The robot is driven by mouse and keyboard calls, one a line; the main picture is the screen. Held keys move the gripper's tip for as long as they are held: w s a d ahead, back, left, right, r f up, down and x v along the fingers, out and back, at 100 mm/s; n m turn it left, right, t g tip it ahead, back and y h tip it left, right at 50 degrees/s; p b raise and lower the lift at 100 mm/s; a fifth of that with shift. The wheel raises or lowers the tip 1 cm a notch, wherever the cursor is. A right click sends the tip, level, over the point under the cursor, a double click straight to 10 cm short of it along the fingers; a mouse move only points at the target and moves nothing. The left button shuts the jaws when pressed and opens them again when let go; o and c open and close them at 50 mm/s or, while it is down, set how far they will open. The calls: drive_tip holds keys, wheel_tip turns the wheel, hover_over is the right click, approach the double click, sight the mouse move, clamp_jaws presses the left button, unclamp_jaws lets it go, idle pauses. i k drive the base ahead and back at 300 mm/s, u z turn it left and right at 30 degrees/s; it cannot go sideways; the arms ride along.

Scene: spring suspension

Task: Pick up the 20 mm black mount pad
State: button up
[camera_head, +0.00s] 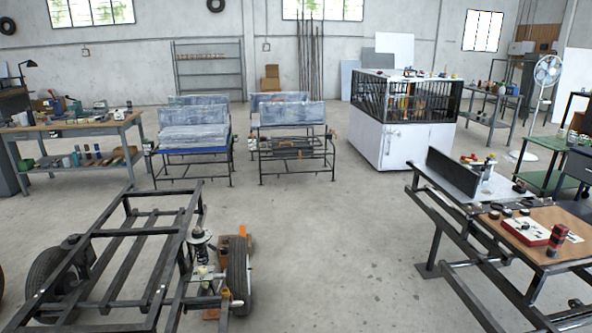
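Several small black round pieces lie on the brown board (576,219) of the right-hand workbench. One black piece (494,214) is at the board's left edge, another (507,212) beside it, and a third (524,211) a little to the right. They may be mount pads, but they are too small to tell their thickness or which is 20 mm. A red and white tray (525,231) lies just in front of them. A dark red and black stack (557,239) stands upright at the tray's right. My gripper is not in view.
A black upright panel (452,174) stands on the workbench's far left part. A bare vehicle frame (120,240) with wheels and a spring strut (201,248) fills the lower left. Clear concrete floor (330,260) lies between frame and workbench. A white cabinet (408,145) stands behind.

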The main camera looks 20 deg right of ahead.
sight(523, 212)
drive_tip(key=z, duration=0.2)
drive_tip(key=i, duration=0.8)
drive_tip(key=z, duration=0.6)
drive_tip(key=i, duration=0.65)
drive_tip(key=z, duration=0.9)
drive_tip(key=i, duration=0.5)
drive_tip(key=z, duration=0.7)
drive_tip(key=i, duration=0.8)
drive_tip(key=z, duration=0.35)
